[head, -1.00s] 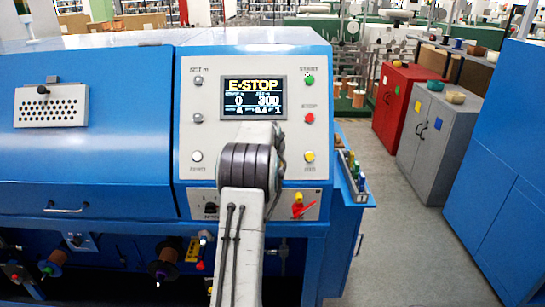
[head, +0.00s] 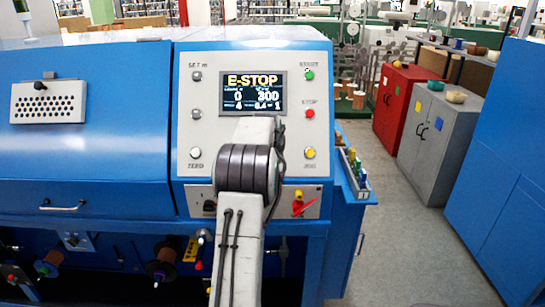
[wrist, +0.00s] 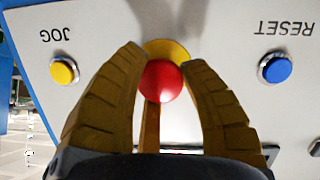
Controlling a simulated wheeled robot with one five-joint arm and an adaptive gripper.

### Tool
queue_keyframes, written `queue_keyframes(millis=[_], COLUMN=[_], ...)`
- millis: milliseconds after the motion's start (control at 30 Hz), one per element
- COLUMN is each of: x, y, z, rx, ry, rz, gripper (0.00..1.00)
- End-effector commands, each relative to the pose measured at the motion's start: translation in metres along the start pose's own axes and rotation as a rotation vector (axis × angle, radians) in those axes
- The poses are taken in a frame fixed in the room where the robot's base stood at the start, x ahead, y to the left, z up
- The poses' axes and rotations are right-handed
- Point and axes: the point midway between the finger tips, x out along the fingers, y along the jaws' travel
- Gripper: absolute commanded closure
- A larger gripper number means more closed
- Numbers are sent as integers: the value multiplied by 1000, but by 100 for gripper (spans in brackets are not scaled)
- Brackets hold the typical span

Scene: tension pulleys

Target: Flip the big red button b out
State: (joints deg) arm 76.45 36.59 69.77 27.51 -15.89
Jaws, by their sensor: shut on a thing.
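The big red button (wrist: 162,81) shows in the middle of the wrist view, with a yellow round plate (wrist: 168,47) behind it. My gripper (wrist: 163,58) has its two tan fingers on either side of the button and is shut on it. In the head view my arm hides the button and the gripper. The screen (head: 253,94) on the blue machine's control panel reads E-STOP.
A yellow JOG button (wrist: 64,71) and a blue RESET button (wrist: 275,67) flank my fingers. A red-handled switch (head: 299,203) sits low on the panel. A small tray of colored items (head: 354,176) juts out at its right. The aisle floor (head: 415,245) is clear.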

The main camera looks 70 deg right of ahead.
Motion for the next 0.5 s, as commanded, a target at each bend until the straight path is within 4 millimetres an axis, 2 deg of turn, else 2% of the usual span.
queue_keyframes(millis=[133, 167, 400, 500], x=[-2, -2, -1, -1], y=[-1, -1, -1, 0], z=[-1, -1, -1, 0], rx=[-1, -1, -1, -1], ry=[-1, -1, -1, -1], rz=[-2, -2, -1, -1], gripper=[96, 57, 36, 34])
